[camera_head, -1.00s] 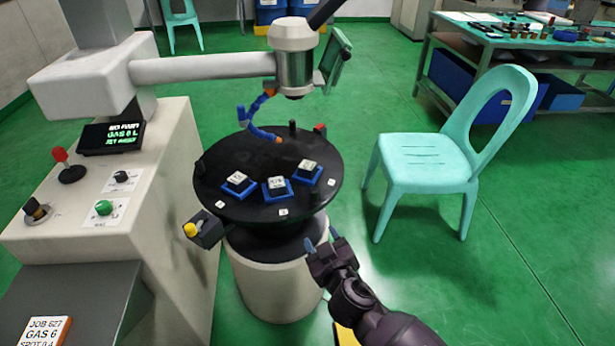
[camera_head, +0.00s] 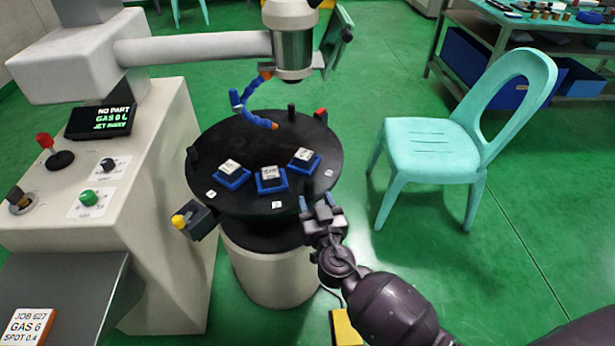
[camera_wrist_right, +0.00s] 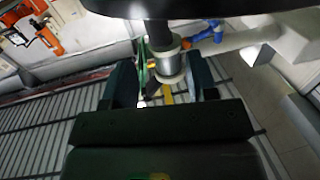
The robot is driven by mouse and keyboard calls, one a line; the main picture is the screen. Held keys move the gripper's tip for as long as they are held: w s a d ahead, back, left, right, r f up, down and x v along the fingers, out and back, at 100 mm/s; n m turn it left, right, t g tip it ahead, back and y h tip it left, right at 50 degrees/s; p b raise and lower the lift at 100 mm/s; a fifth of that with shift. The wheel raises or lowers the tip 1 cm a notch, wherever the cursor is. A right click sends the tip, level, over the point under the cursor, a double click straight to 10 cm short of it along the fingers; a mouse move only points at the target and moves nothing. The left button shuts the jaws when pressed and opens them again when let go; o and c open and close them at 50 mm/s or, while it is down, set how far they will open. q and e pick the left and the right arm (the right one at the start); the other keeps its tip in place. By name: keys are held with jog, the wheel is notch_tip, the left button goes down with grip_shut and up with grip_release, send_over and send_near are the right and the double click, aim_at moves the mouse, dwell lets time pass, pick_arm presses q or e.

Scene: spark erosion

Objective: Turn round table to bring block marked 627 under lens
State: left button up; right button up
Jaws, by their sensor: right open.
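The black round table (camera_head: 240,135) stands on a pale pedestal. The lens head (camera_head: 293,45) hangs over the table's back. My right gripper (camera_head: 315,201) is open at the table's front right rim, its fingers pointing toward the table. My left gripper is not in view.
Black pegs rise from the table's rim, including a left peg (camera_head: 192,155) and a back peg (camera_head: 291,112). A yellow-knobbed box (camera_head: 192,221) sits at the front left rim. A blue hose (camera_head: 250,107) curves over the table. A turquoise chair (camera_head: 430,150) stands to the right.

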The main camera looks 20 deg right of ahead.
jog(key=w, duration=0.5)
jog(key=w+d, duration=0.1)
jog(key=w, duration=0.2)
jog(key=shift+w, duration=0.2)
grip_shut()
